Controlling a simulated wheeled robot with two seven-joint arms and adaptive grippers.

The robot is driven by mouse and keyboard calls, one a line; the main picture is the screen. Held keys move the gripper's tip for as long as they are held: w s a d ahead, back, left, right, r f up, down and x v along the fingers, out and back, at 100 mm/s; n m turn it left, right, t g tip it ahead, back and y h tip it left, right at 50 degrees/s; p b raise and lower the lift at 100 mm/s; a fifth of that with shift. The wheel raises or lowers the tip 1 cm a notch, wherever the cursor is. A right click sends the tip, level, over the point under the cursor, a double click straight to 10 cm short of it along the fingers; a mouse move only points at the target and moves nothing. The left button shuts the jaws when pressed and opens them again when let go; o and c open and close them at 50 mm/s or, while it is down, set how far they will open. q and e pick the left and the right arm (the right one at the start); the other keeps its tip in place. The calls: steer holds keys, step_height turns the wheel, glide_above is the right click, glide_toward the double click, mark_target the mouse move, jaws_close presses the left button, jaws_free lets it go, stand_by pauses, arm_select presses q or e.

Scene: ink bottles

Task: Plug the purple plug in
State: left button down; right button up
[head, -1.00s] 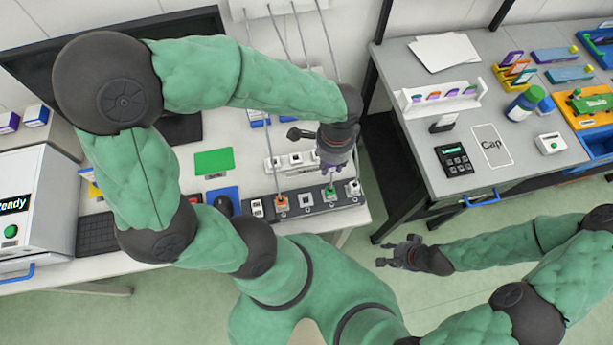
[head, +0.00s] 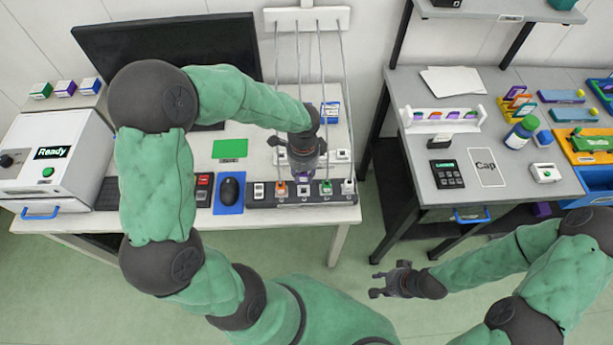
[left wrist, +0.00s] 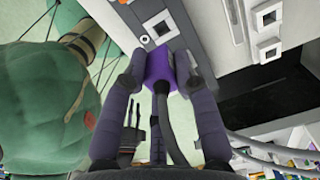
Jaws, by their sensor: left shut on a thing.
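The purple plug (left wrist: 160,68) is between the two fingers of my left gripper (left wrist: 158,78) in the left wrist view, with a grey cable running back from it. In the head view my left gripper (head: 303,170) is over the middle of a dark socket strip (head: 268,203), and a little purple (head: 304,177) shows beneath it. The strip holds an orange plug (head: 281,188) and a green plug (head: 326,187) on either side of a middle socket (head: 304,190). Whether the purple plug touches a socket is hidden. My right gripper (head: 390,282) is open and empty, away from the tables.
A second row of white sockets (head: 342,156) lies behind the strip. Several cables hang from a white wall box (head: 306,18). A mouse (head: 229,190) on a blue pad lies left of the strip. A grey side table (head: 420,110) stands at right, across a floor gap.

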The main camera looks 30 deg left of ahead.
arm_select(q)
steer(key=shift+w+f+b, duration=0.1)
steer(key=shift+f+b, duration=0.3)
steer(key=shift+f, duration=0.15)
step_height(320, 180, down, 3)
steer(key=b, duration=0.3)
steer(key=shift+f, duration=0.65)
stand_by(0.6)
steer(key=shift+f+b, duration=0.3)
steer(key=shift+f, duration=0.55)
stand_by(1.6)
steer(key=c, duration=0.9)
jaws_free()
